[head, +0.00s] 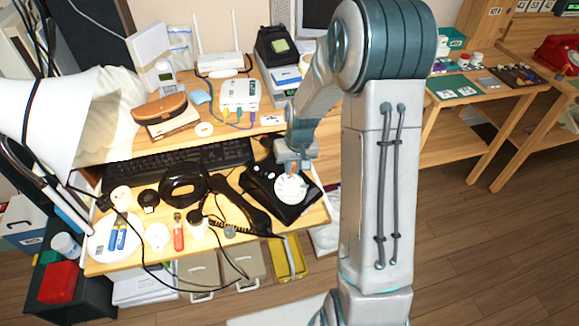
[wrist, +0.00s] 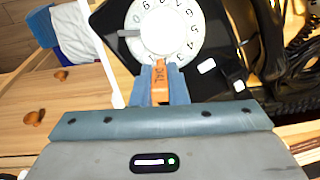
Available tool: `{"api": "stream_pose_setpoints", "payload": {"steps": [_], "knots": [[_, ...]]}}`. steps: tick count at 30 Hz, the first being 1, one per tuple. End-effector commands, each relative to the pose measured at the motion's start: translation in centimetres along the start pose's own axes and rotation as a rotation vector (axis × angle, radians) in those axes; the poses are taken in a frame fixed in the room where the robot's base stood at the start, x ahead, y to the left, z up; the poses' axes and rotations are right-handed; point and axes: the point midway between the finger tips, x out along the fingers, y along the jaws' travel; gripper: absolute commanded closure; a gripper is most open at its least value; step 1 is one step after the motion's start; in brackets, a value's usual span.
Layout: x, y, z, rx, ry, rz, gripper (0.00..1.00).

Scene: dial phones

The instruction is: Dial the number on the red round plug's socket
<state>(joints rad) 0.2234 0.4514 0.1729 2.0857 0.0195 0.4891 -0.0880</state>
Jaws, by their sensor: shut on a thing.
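A black phone (head: 262,186) with a white rotary dial (head: 292,188) stands on the desk below my gripper (head: 296,160). In the wrist view the dial (wrist: 165,28) shows its digits and a grey finger stop (wrist: 129,33). My gripper (wrist: 159,84) is shut on an orange stick (wrist: 160,88) marked DIAL. The stick's tip is at the dial's lower rim in that view; I cannot tell whether it touches. A white box (head: 240,95) at the back has coloured cables at its front. I cannot make out a red round plug or a readable number.
A black handset (head: 240,204) lies left of the dial. A keyboard (head: 180,163), a black ring-shaped object (head: 183,185), a white plate (head: 115,237) and a red-handled tool (head: 179,236) crowd the desk. Loose cables hang over its front edge. A red phone (head: 556,53) is far right.

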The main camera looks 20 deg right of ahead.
Motion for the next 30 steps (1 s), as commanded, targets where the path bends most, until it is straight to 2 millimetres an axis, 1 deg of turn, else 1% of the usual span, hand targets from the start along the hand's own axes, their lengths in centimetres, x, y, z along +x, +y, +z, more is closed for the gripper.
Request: {"api": "stream_pose_setpoints", "payload": {"steps": [9,18,30], "knots": [[0.0,0.1,0.0,0.0,0.0,0.0,1.0],[0.3,1.1,0.4,0.0,-0.001,0.0,1.0],[0.4,1.4,0.6,0.0,-0.001,0.0,1.0]]}}
